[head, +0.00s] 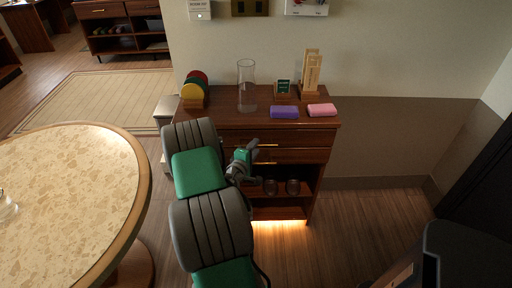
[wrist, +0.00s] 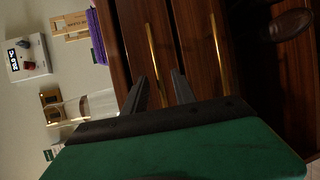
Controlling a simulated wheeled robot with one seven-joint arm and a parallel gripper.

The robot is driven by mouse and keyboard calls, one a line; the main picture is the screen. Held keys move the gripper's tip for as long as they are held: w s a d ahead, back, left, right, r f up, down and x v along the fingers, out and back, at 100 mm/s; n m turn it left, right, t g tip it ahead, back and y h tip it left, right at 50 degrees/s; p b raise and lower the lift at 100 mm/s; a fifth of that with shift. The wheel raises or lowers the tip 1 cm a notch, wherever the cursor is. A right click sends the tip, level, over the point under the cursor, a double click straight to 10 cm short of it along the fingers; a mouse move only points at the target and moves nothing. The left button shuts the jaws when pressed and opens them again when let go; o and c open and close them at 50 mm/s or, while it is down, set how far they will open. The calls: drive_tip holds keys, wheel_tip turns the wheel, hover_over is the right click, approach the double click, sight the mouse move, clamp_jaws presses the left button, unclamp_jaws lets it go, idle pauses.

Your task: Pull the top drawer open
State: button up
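The brown wooden cabinet has two stacked drawers. The top drawer (head: 305,138) looks closed, flush with the front. Its thin gold bar handle (head: 267,146) shows in the head view, partly behind my gripper (head: 250,158). In the wrist view, turned on its side, the top drawer's handle (wrist: 152,52) runs down between the two dark fingers of my gripper (wrist: 160,77). The fingers are apart, one to each side of the handle in the picture, and hold nothing. Whether they reach around the bar in depth I cannot tell.
The lower drawer has its own gold handle (wrist: 216,50). Glass jars (head: 292,187) sit on the shelf below. A round table (head: 75,190) is at left.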

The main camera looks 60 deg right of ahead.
drive_tip(key=shift+w+d+f, duration=0.1)
drive_tip(key=shift+d+f, duration=0.1)
drive_tip(key=shift+d, duration=0.9)
clamp_jaws()
idle(0.6)
